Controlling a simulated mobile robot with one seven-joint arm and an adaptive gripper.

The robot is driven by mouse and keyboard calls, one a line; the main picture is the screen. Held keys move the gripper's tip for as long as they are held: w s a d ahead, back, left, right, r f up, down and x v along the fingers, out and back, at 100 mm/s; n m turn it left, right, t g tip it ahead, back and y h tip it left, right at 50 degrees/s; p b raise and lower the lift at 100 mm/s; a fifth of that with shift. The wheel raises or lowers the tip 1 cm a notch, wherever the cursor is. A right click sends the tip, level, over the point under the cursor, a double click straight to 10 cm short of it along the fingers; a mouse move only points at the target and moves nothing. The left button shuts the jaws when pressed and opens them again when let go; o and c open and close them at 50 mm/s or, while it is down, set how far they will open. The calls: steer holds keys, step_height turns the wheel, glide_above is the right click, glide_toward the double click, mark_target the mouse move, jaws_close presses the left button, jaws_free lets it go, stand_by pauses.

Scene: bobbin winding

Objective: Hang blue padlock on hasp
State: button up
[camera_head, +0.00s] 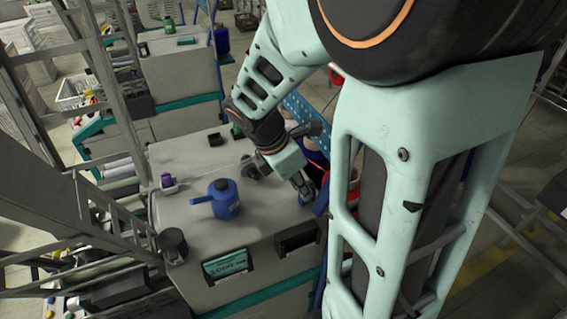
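My gripper (304,192) is over the right end of the grey machine top, pointing down and to the right. It is small and dark here, and I cannot tell whether its fingers are open or shut. A blue patch (322,198) with a bit of red shows just right of the fingertips, partly hidden by my arm's pale green link. I cannot tell whether it is the blue padlock, or whether the gripper touches it. I cannot make out the hasp.
A blue spouted can (227,199), a purple spool (167,181) and a dark cup (173,243) stand on the grey machine top (185,215). A display (226,266) is on its front. A metal frame (75,215) stands at left; a perforated blue panel (300,108) is behind my forearm.

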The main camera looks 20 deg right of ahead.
steer(key=b+x, duration=0.2)
steer(key=x, duration=0.1)
steer(key=shift+d+f+b, duration=0.1)
steer(key=shift+f+b, duration=0.25)
steer(key=shift+r, duration=0.1)
steer(key=shift+c, duration=0.2)
jaws_close()
